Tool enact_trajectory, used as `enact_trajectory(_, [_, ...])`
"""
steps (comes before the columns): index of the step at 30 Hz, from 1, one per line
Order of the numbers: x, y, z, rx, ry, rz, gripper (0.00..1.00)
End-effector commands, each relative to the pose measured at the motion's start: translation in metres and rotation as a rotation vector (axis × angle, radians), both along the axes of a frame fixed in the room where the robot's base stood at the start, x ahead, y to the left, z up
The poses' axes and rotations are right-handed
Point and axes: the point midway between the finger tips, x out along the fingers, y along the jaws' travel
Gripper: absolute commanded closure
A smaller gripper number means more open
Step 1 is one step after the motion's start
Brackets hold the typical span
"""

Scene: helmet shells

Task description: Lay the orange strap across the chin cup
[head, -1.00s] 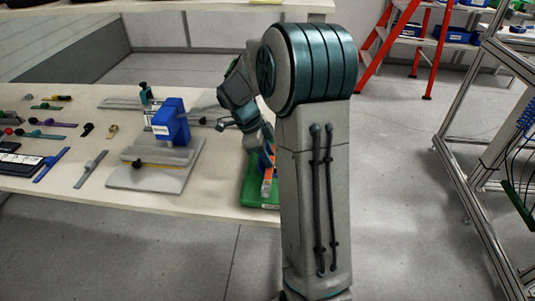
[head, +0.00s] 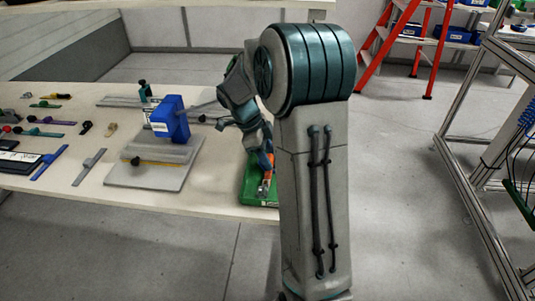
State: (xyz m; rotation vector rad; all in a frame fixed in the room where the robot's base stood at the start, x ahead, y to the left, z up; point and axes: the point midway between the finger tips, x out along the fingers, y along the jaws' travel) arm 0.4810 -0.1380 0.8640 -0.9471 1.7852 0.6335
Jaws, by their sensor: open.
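Something orange, likely the orange strap (head: 264,184), shows in part in a green tray (head: 247,192) at the table's right end. My gripper (head: 266,177) is open, pointing down over the tray right at the orange piece. The fingers are small and partly hidden by my arm, so contact cannot be told. I cannot make out the chin cup for certain; a small dark piece (head: 135,161) sits on a grey plate (head: 148,177) at the table's middle.
A blue block (head: 170,120) with a white label stands at the grey plate's back edge. Several small coloured tools lie on the left of the table (head: 110,205). My arm's upright link hides the area right of the tray.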

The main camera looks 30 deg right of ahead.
Motion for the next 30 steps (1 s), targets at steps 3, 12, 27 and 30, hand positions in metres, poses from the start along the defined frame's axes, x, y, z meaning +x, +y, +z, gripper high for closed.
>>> enact_trajectory(3, [0.000,0.000,0.006,0.001,0.001,0.000,0.52])
enact_trajectory(12, [0.011,0.015,0.054,-0.001,-0.006,0.002,0.52])
enact_trajectory(27, [0.024,0.039,0.121,0.007,0.003,0.017,0.52])
enact_trajectory(30, [0.016,0.045,0.125,0.031,0.012,0.100,0.52])
